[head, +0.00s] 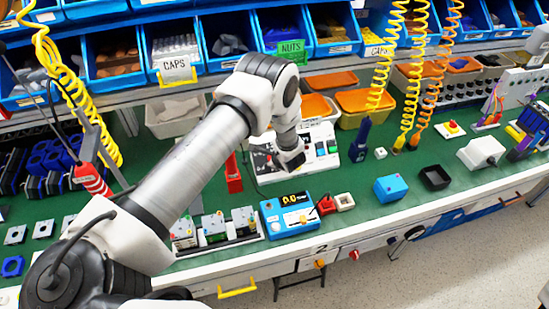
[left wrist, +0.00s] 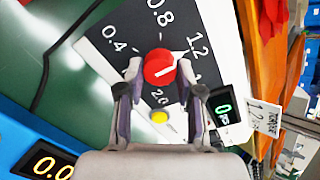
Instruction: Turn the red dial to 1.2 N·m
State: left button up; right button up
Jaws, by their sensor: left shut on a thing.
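The red dial (left wrist: 160,68) sits on a dark scale with marks 0.4, 0.8, 1.2 and 2.0 in the left wrist view. Its white pointer line points right and slightly up, toward the side of the scale below the 1.2 mark. My left gripper (left wrist: 160,72) has a finger on each side of the dial and is shut on it. In the head view my left gripper (head: 291,158) reaches down onto the white control panel (head: 326,133) and hides the dial. My right gripper is not in view.
A yellow button (left wrist: 159,117) is just below the dial. A green counter display (left wrist: 227,108) is to its right. A blue box with a yellow readout (head: 290,215) stands at the bench's front. Blue bins and coiled hoses line the back.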

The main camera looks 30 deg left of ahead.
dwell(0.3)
pick_arm(q)
jog(key=o, duration=0.9)
jog(key=shift+c, duration=0.2)
jog(key=o, duration=0.3)
jog(key=shift+a+f, duration=0.1)
jog(key=shift+f, duration=0.05)
jog(key=shift+w+a+f, duration=0.1)
jog(key=shift+w, duration=0.1)
jog(key=v, duration=1.2)
jog(key=shift+f, duration=0.1)
